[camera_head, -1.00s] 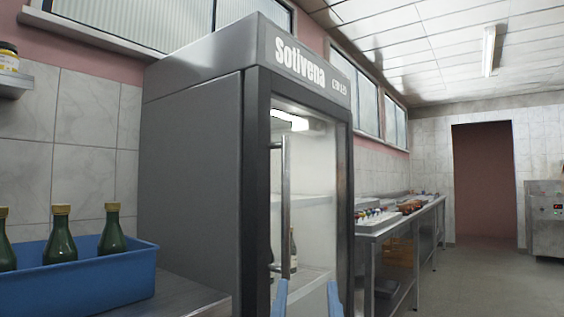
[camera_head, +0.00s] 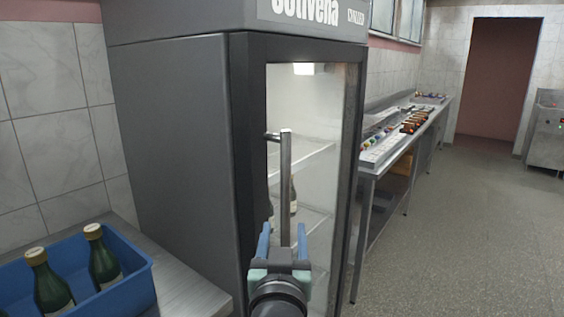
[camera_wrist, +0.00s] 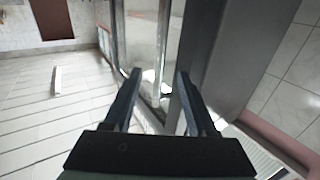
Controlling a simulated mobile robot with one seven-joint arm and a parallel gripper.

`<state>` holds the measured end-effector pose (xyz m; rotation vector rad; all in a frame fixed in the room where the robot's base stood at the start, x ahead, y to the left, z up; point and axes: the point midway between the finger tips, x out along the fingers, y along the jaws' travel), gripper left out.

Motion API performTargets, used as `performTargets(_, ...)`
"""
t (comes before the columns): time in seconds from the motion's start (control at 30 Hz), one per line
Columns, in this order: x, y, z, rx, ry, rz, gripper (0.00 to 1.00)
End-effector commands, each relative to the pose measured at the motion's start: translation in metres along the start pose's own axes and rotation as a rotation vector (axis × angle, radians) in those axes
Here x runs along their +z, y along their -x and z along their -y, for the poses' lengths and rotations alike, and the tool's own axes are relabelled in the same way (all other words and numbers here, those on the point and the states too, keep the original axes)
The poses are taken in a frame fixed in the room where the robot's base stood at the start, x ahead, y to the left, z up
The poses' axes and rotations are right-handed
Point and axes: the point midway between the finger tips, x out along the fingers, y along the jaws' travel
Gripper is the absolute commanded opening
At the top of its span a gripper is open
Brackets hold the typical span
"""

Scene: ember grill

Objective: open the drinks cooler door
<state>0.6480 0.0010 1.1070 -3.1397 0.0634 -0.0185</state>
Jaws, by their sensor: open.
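The drinks cooler (camera_head: 180,130) is a tall dark grey cabinet with a lettered top panel. Its glass door (camera_head: 325,130) is shut, in a dark frame, with a lit interior. A vertical metal bar handle (camera_head: 286,170) runs down the left side of the glass. My gripper (camera_head: 283,229) is open, with blue fingers either side of the handle's lower part in the head view. In the wrist view my gripper (camera_wrist: 160,73) is open, and a bright bar, seemingly the handle (camera_wrist: 162,50), shows between the fingers. I cannot tell whether the fingers touch it.
A blue crate (camera_head: 138,286) with green bottles (camera_head: 103,258) stands on a metal counter (camera_head: 190,287) left of the cooler. A long metal table (camera_head: 372,168) with food items runs back on the right. The floor (camera_head: 455,230) at right is clear.

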Motion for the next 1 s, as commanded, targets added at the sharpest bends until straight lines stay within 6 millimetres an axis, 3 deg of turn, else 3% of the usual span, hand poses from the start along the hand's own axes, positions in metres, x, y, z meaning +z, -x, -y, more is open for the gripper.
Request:
performTargets(0.27, -0.001, -0.012, 0.0, 0.001, 0.001, 0.015, 0.57)
performTargets(1.0, -0.001, -0.115, 0.0, 0.0, 0.0, 0.013, 0.57)
